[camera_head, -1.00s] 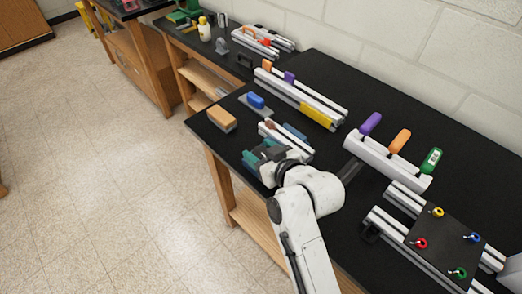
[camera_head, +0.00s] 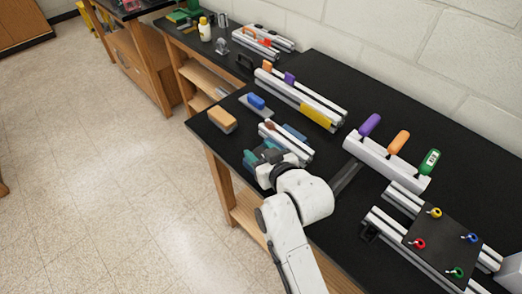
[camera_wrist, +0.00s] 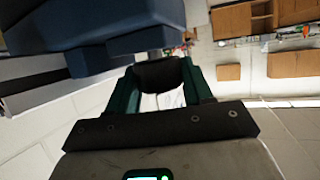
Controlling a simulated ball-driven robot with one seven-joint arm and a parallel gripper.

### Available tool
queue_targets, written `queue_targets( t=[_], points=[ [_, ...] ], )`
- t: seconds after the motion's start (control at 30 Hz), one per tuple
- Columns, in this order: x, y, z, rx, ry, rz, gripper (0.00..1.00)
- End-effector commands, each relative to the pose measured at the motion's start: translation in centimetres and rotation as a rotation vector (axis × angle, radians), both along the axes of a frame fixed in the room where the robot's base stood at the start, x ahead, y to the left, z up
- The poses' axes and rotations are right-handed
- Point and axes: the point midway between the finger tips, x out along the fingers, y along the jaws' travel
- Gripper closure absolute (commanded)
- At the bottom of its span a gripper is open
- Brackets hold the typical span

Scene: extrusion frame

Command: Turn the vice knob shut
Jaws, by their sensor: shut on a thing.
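The vice shows a blue jaw block (camera_head: 294,132) on a pale aluminium extrusion (camera_head: 289,144) near the front edge of the black bench. In the wrist view a large blue block (camera_wrist: 110,22) fills the upper left, close to my fingers. My gripper (camera_head: 262,154) is at the near end of this vice, and my arm hides much of that end. In the wrist view the teal fingers of my gripper (camera_wrist: 160,82) are shut on a dark piece (camera_wrist: 160,73), which looks like the vice knob. Its turn angle cannot be read.
A tan block (camera_head: 222,120) and a blue-handled tool (camera_head: 256,101) lie to the left. A rail with purple, orange and green handles (camera_head: 388,166) stands to the right. A dark plate with coloured knobs (camera_head: 443,243) is farther right. A long extrusion (camera_head: 300,97) lies behind.

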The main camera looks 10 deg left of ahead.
Motion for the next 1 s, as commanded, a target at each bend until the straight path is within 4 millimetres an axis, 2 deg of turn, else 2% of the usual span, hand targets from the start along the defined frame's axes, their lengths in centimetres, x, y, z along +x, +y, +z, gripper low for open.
queue_targets(
  t=[0.47, 0.5, 0.53, 0.83, 1.0],
  points=[
    [0.0, 0.0, 0.0, 0.001, -0.001, -0.046, 0.8],
    [0.0, 0.0, 0.0, 0.001, -0.001, -0.046, 0.47],
    [0.0, 0.0, 0.0, 0.001, -0.001, -0.046, 0.44],
    [-0.2, -0.1, 0.0, 0.002, -0.001, -0.046, 0.44],
    [-1.4, -1.0, 0.6, 0.002, -0.001, -0.046, 0.44]
  ],
)
